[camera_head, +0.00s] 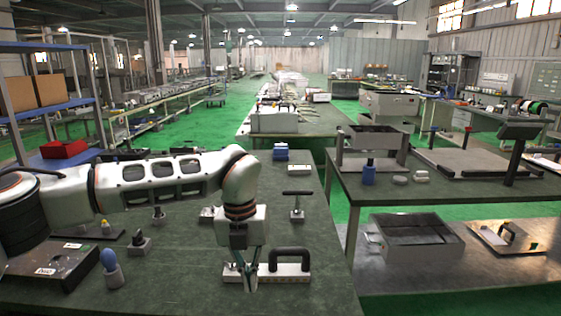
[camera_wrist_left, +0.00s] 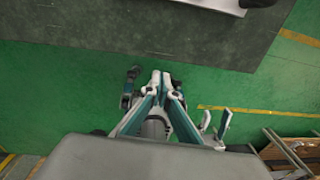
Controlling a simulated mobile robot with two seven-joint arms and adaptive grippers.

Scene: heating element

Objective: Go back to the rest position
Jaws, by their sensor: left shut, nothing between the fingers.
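My left gripper (camera_head: 248,284) hangs fingers down near the front of the dark table, in front of the left end of a metal plate with a black U-shaped handle (camera_head: 290,253). Its fingertips are together with nothing between them. In the left wrist view the gripper (camera_wrist_left: 161,78) shows shut and empty, with green floor and the dark table edge behind it. I cannot tell from the head view how far the fingertips are above the table. My right gripper is not in view.
A black T-handled tool (camera_head: 297,204) stands behind the plate, and a blue box (camera_head: 281,152) lies at the table's back. Another table (camera_head: 425,193) stands right, across a green gap.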

